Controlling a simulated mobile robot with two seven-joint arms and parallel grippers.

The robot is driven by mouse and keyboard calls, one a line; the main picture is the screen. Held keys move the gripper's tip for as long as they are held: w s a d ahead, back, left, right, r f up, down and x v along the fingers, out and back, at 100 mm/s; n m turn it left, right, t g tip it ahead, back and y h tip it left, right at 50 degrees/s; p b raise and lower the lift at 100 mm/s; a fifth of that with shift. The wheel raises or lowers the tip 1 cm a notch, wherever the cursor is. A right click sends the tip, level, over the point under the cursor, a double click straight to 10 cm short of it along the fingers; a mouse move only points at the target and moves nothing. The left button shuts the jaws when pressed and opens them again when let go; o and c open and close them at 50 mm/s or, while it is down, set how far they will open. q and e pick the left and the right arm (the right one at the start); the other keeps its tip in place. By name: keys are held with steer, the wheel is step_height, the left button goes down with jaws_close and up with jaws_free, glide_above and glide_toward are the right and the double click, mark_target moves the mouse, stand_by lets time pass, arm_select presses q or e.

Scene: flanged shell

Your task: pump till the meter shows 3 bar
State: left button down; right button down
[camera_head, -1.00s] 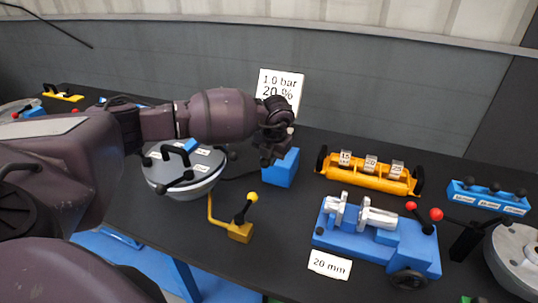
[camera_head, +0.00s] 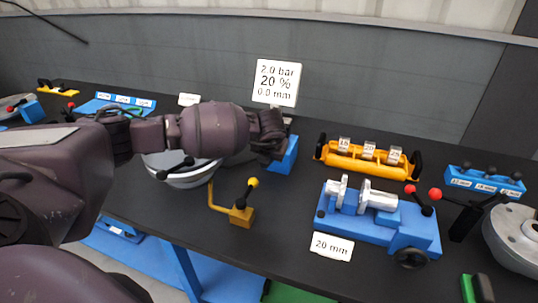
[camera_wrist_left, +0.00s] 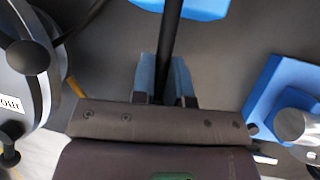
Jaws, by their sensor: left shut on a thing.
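The meter, a white sign (camera_head: 277,83) behind my arm in the head view, reads 2.0 bar, 20 % and 0.0 mm. A blue block (camera_head: 286,155), apparently the pump body, stands below it, partly hidden by my left wrist. In the left wrist view, my left gripper (camera_wrist_left: 164,80) is shut on a thin black rod (camera_wrist_left: 170,40), apparently the pump handle. A blue part (camera_wrist_left: 190,6) shows at the top edge there. In the head view the fingers are hidden behind the wrist. My right gripper is not in view.
A grey round shell (camera_head: 180,178) sits beneath my left forearm. A yellow stand (camera_head: 240,216) with a yellow-knobbed lever is in front. To the right are a blue clamping fixture (camera_head: 380,232), a yellow rack (camera_head: 365,160) and a blue block with black knobs (camera_head: 485,187).

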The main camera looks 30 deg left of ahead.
arm_select(q)
steer(key=c, duration=1.3)
jaws_free()
steer(key=shift+s+d+f, duration=0.1)
steer(key=shift+s+f, duration=0.4)
steer(key=shift+f, duration=0.35)
steer(key=shift+o, duration=0.8)
steer(key=shift+r, duration=0.7)
steer(key=p+v, duration=0.1)
steer(key=v, duration=0.9)
steer(key=shift+d+r+p, duration=0.2)
steer(key=shift+r+p, duration=0.1)
steer(key=shift+r, duration=0.05)
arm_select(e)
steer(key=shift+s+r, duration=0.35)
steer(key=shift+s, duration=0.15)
arm_select(q)
steer(key=shift+s, duration=0.1)
steer(key=shift+r, duration=0.1)
